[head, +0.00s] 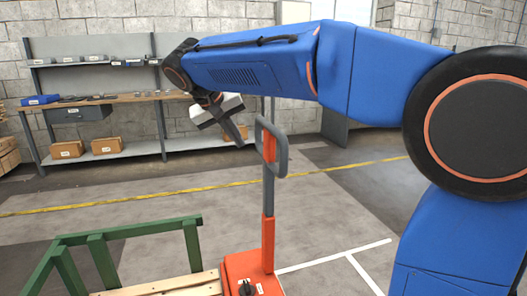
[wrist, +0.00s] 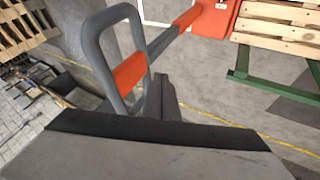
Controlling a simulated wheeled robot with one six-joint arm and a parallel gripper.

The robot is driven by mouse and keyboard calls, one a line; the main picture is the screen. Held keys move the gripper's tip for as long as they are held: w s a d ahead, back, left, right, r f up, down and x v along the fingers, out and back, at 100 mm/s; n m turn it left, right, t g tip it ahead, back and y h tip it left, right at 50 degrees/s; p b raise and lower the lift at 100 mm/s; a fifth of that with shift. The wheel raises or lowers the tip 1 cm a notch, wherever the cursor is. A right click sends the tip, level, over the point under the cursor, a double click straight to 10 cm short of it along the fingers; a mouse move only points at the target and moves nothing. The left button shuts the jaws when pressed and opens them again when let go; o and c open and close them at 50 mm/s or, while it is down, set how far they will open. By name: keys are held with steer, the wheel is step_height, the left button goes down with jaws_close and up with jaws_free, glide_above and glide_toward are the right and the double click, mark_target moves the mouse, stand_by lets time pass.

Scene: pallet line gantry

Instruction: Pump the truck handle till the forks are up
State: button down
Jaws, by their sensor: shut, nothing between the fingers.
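The truck handle (head: 281,150) is a grey loop with an orange grip, on an upright grey and orange shaft above the orange truck body (head: 240,268). In the wrist view the handle loop (wrist: 92,45) is close, with the truck body (wrist: 212,18) at the top. My gripper (head: 241,137) is shut and empty, just left of the handle loop. In the wrist view my gripper (wrist: 166,82) is beside the orange grip. I cannot tell whether they touch. The forks are not visible, so their height cannot be told.
A wooden pallet (head: 190,286) lies at the lower left beside a green metal frame (head: 130,232). A shelf unit (head: 110,150) with boxes stands against the block wall. A yellow floor line (head: 120,203) crosses clear concrete behind the truck.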

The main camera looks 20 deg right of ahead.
steer(key=w, duration=0.1)
glide_toward(265, 161)
step_height(265, 161, down, 4)
steer(key=w, duration=0.1)
steer(key=shift+w+d+f, duration=0.1)
steer(key=shift+w+d, duration=0.15)
steer(key=shift+d, duration=0.7)
steer(key=shift+d, duration=0.15)
